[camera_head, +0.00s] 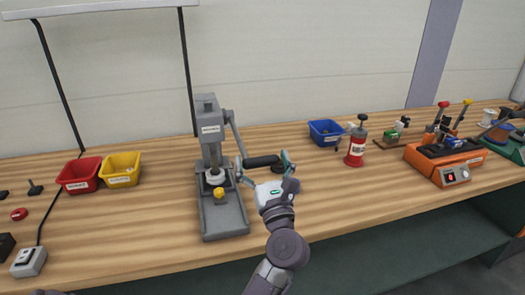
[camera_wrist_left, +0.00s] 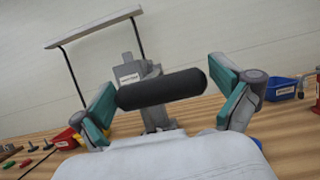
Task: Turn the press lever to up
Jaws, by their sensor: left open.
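The grey arbor press (camera_head: 210,140) stands on the wooden bench. Its press lever (camera_head: 236,136) slopes down to the right from the press head and ends in a black handle (camera_head: 262,161). My left gripper (camera_head: 264,164) is open at this handle, with one finger towards each end of it. In the left wrist view the black handle (camera_wrist_left: 162,89) lies crosswise between the teal finger pads, which do not look closed on it. The grey press head (camera_wrist_left: 130,72) shows behind it. A yellow knob-like piece (camera_head: 218,192) sits at the press base. My right gripper is out of view.
Red (camera_head: 80,176) and yellow (camera_head: 120,170) bins stand left of the press. A blue bin (camera_head: 326,132), a red bottle (camera_head: 357,142) and an orange fixture (camera_head: 445,164) stand to the right.

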